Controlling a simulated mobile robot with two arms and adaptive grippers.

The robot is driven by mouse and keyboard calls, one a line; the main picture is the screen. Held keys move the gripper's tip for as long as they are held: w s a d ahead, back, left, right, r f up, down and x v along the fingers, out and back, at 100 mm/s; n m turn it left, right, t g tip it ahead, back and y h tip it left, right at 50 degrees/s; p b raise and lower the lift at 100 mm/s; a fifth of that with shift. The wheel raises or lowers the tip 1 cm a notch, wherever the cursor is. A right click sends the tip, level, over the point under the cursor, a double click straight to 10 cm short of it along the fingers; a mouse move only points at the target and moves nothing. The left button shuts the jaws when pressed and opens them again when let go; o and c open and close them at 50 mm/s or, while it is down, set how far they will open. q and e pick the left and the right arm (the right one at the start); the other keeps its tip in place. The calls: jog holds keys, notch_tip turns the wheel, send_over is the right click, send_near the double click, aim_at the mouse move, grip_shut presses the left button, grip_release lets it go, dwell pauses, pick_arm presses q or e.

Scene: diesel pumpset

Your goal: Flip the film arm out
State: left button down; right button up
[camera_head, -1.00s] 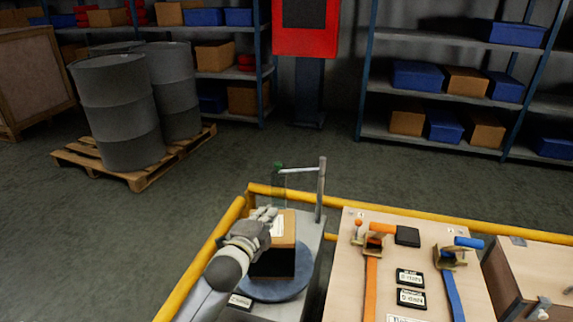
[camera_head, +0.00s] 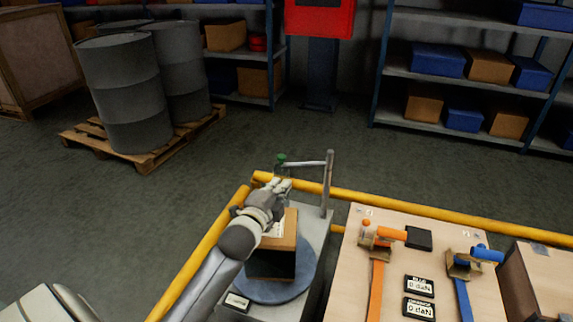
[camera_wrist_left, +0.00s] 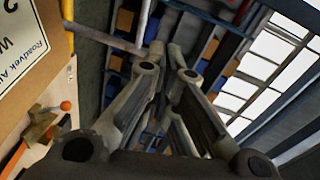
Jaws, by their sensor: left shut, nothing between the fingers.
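The film arm (camera_head: 305,164) is a thin grey bar reaching left from the top of an upright grey post (camera_head: 328,185), with a green knob (camera_head: 281,158) at its end. My left gripper (camera_head: 284,184) is shut and empty, above the brown box and just below the green knob. I cannot tell whether it touches the film or the arm. In the left wrist view its fingers (camera_wrist_left: 167,46) lie close together, with a grey bar (camera_wrist_left: 108,40) ending near their tips at left. My right gripper is out of view.
The labelled box (camera_head: 284,240) stands on a round grey turntable (camera_head: 290,290). Yellow rails (camera_head: 400,205) border the station. To the right, a wooden board (camera_head: 348,270) carries an orange tool (camera_head: 378,270) and a blue tool (camera_head: 463,285).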

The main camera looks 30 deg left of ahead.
aim_at(282, 156)
pick_arm(q)
jog(key=shift+s+a+p+x, duration=0.15)
jog(key=shift+a+x, duration=0.3)
jog(key=shift+x, duration=1.6)
jog(key=shift+s+a+p+x, duration=0.15)
jog(key=shift+a+x, duration=0.3)
jog(key=shift+x, duration=1.6)
jog(key=shift+a+p+x, duration=0.2)
jog(key=shift+a+x, duration=0.25)
jog(key=shift+x, duration=1.6)
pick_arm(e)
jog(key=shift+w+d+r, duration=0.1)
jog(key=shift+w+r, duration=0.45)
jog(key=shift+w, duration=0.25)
pick_arm(q)
jog(key=shift+f, duration=0.15)
jog(key=shift+w+a+b, duration=0.65)
jog(key=shift+w+a, duration=1.1)
jog(key=shift+a, duration=0.15)
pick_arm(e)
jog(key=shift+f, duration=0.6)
